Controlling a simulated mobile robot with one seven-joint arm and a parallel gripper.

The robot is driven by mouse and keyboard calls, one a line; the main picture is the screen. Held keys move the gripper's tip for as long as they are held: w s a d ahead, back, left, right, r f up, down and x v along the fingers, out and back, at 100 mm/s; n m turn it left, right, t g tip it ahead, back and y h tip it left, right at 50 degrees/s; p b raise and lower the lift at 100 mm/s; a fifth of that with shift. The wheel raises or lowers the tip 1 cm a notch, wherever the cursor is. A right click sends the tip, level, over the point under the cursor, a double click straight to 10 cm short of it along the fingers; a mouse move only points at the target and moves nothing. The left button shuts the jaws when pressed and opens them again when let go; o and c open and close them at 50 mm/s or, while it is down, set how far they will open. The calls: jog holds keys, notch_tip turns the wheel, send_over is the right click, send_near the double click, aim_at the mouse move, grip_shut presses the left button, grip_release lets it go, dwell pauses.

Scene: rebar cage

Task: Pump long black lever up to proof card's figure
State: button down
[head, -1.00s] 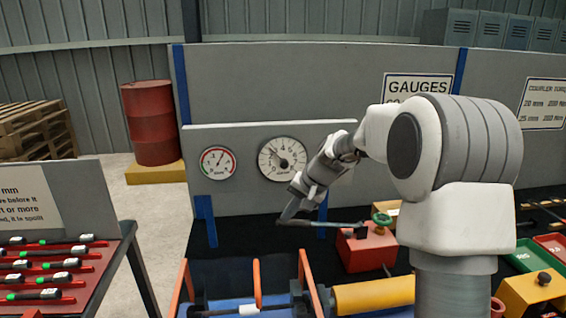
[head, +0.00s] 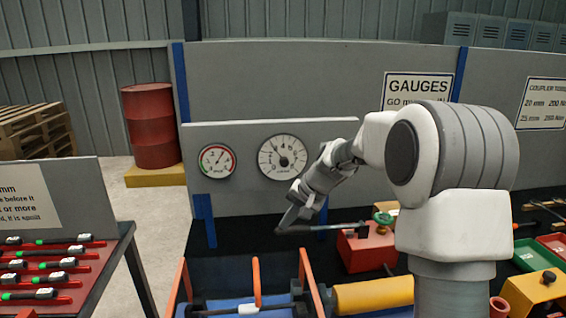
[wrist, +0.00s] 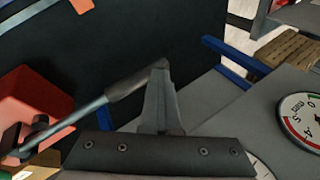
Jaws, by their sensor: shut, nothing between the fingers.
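The long black lever (head: 325,229) runs left from the red pump (head: 365,248), nearly level. My gripper (head: 282,226) is shut, its tips at the lever's free end. In the wrist view, the closed fingers (wrist: 160,82) meet the end of the lever's dark grip (wrist: 132,84); they seem to touch it, not clasp it. The large white gauge (head: 282,157) on the grey panel has its needle pointing up and slightly left; its exact figure is too small to read. A smaller red-rimmed gauge (head: 217,161) is on its left. I cannot make out a proof card.
A green knob (head: 382,218) tops the pump. A yellow cylinder (head: 372,295) and an orange-framed stand (head: 310,280) are in front. My arm partly hides the GAUGES sign (head: 418,88). A tool rack (head: 60,265) stands at left. Dark bench top lies bare behind the stand.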

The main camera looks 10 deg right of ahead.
jog(key=shift+f, duration=0.15)
notch_tip(320, 180, up, 10)
jog(key=d+p, duration=0.2)
jog(key=p, duration=0.4)
jog(key=shift+d+f+p, duration=0.2)
jog(key=shift+d+p, duration=0.2)
dwell(0.3)
